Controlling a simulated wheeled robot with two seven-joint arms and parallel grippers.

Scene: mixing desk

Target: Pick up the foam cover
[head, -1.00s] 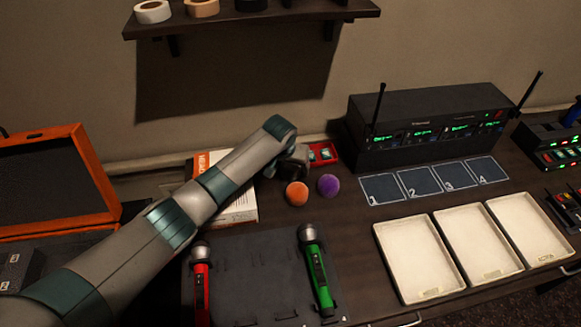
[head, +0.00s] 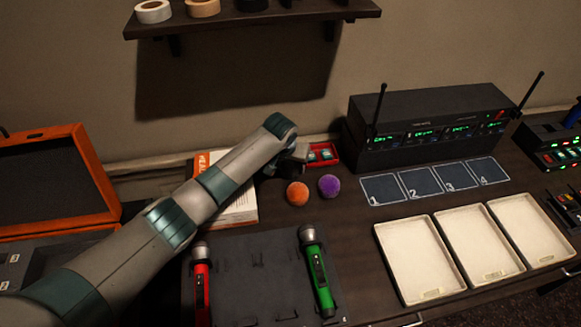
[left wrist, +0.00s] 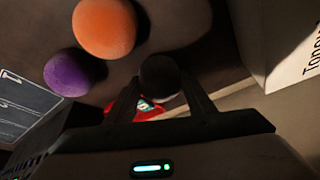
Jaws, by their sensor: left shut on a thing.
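A dark foam cover (left wrist: 160,76), round like a ball, sits between the fingers of my left gripper (left wrist: 161,86) in the left wrist view. The gripper is shut on it. In the head view my left gripper (head: 290,163) is at the back of the desk, left of the small red tray, and the dark cover can hardly be told from it. An orange foam cover (head: 297,193) and a purple one (head: 329,186) lie on the desk just in front and to the right. They also show in the left wrist view, orange (left wrist: 104,27) and purple (left wrist: 68,72). My right gripper is not in view.
The small red tray (head: 326,152) is close beside the gripper. A black receiver (head: 430,125) with antennas stands to the right. Red (head: 201,285) and green (head: 317,270) microphones lie in front on a dark mat.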

